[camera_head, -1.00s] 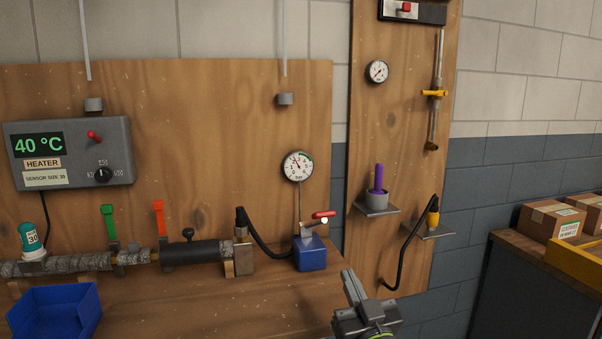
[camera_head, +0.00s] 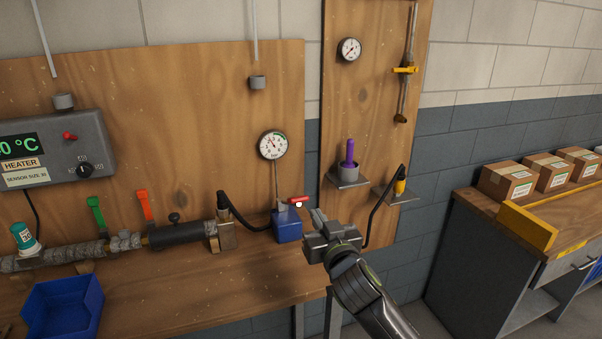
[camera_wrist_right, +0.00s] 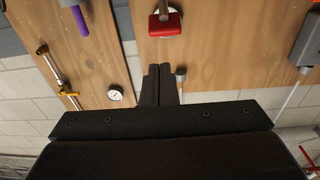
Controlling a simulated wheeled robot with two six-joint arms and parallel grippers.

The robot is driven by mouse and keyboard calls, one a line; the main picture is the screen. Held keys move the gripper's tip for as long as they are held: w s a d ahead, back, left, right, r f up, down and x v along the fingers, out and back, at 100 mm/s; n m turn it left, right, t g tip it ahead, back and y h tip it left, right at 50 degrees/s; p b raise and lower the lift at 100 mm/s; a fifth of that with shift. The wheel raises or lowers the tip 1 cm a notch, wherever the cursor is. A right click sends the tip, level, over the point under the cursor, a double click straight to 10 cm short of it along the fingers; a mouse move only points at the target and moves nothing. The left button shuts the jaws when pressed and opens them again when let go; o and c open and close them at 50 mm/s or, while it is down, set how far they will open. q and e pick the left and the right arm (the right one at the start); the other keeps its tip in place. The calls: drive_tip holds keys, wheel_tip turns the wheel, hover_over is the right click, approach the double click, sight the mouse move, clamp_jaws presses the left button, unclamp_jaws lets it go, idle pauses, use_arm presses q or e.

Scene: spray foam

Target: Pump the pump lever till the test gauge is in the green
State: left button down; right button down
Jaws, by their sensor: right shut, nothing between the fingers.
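The pump is a small blue block (camera_head: 288,227) on the wooden bench, with a red-handled pump lever (camera_head: 299,199) sticking out to the right at its top. The lever's red grip also shows in the right wrist view (camera_wrist_right: 165,24). The round white test gauge (camera_head: 272,145) stands above the pump on a thin stem. Its needle points to the upper left, away from the green band at upper right. My right gripper (camera_head: 316,215) is shut and empty, just right of and slightly below the lever grip, apparently apart from it. My left gripper is out of view.
A black hose (camera_head: 245,218) runs from the pump to the pipe. A board at right holds another gauge (camera_head: 349,49), a purple handle (camera_head: 350,152) in a grey cup and a yellow valve handle (camera_head: 404,70). A blue bin (camera_head: 62,308) sits at front left.

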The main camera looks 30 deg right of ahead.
wheel_tip(320, 180, up, 6)
drive_tip(key=w+g+y+p, duration=0.1)
drive_tip(key=w+g+p, duration=0.1)
drive_tip(key=p, duration=0.6)
drive_tip(key=shift+n+g+p, duration=0.3)
drive_tip(key=shift+p, duration=0.1)
drive_tip(key=shift+w, duration=0.2)
drive_tip(key=p, duration=0.3)
hover_over(300, 200)
drive_tip(key=w, duration=0.1)
drive_tip(key=shift+d+f, duration=0.15)
drive_tip(key=shift+f, duration=0.65)
drive_tip(key=f, duration=0.1)
drive_tip(key=s+f+p, duration=0.1)
drive_tip(key=shift+f, duration=0.4)
drive_tip(key=shift+s+a+f+p, duration=0.2)
drive_tip(key=shift+s+f+p, duration=0.15)
drive_tip(key=shift+f, duration=0.1)
